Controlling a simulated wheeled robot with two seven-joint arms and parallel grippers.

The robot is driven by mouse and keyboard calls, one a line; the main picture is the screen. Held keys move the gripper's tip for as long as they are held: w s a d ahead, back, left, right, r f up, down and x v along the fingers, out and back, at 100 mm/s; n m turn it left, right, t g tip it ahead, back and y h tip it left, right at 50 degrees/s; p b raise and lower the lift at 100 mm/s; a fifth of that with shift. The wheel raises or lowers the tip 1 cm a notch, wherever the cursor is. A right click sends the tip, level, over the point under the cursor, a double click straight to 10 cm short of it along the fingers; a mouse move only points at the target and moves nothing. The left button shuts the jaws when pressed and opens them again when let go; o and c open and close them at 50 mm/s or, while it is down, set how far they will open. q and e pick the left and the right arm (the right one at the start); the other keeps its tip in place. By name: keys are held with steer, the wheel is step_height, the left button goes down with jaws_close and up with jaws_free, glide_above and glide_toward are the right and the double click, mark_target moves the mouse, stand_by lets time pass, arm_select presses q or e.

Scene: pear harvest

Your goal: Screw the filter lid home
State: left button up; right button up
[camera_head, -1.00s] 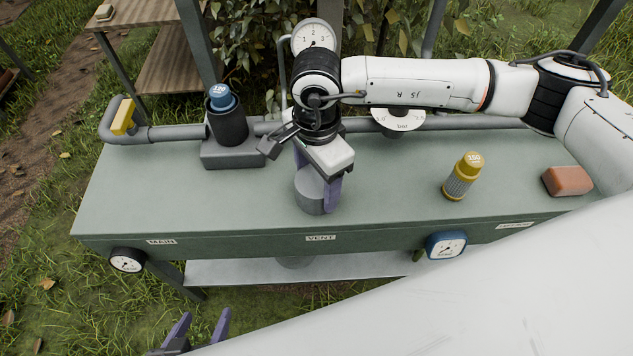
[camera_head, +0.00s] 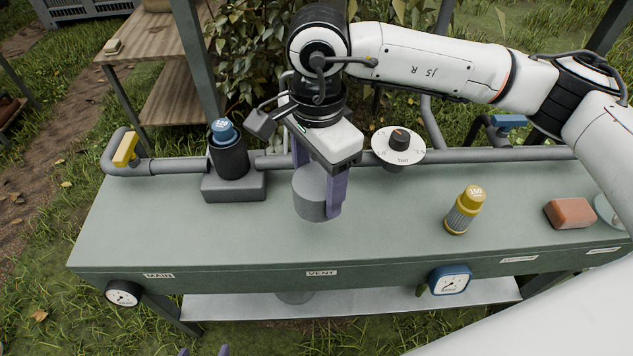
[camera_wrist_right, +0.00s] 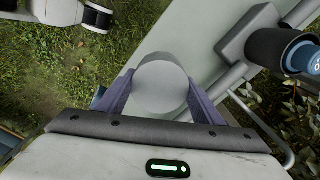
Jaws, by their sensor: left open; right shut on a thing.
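The filter lid, a plain grey cylinder (camera_head: 309,200), stands upright toward the middle of the green bench, above the VENT label (camera_head: 321,272). My right gripper (camera_head: 318,187) comes down over it with its purple fingers on opposite sides, shut on it. In the right wrist view the lid's round pale top (camera_wrist_right: 160,85) sits between the two fingers (camera_wrist_right: 160,100). Whether its lower edge is seated cannot be seen. My left gripper (camera_head: 203,351) shows only its purple fingertips at the bottom edge, apart and empty, away from the bench.
A dark holder (camera_head: 229,160) with a blue-capped cartridge (camera_head: 224,131) stands at left. A yellow-capped cartridge (camera_head: 464,212) and an orange block (camera_head: 570,213) are at right. A pipe with a yellow handle (camera_head: 125,149) and a white dial (camera_head: 398,146) runs behind.

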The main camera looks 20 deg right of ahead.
steer(key=shift+d, duration=0.1)
steer(key=shift+s+d+n, duration=0.1)
steer(key=shift+d+n, duration=0.15)
steer(key=shift+n, duration=0.25)
steer(key=s+d+r+n, duration=0.1)
steer(key=s+d+n, duration=0.4)
steer(key=n, duration=0.9)
steer(key=shift+d, duration=1.15)
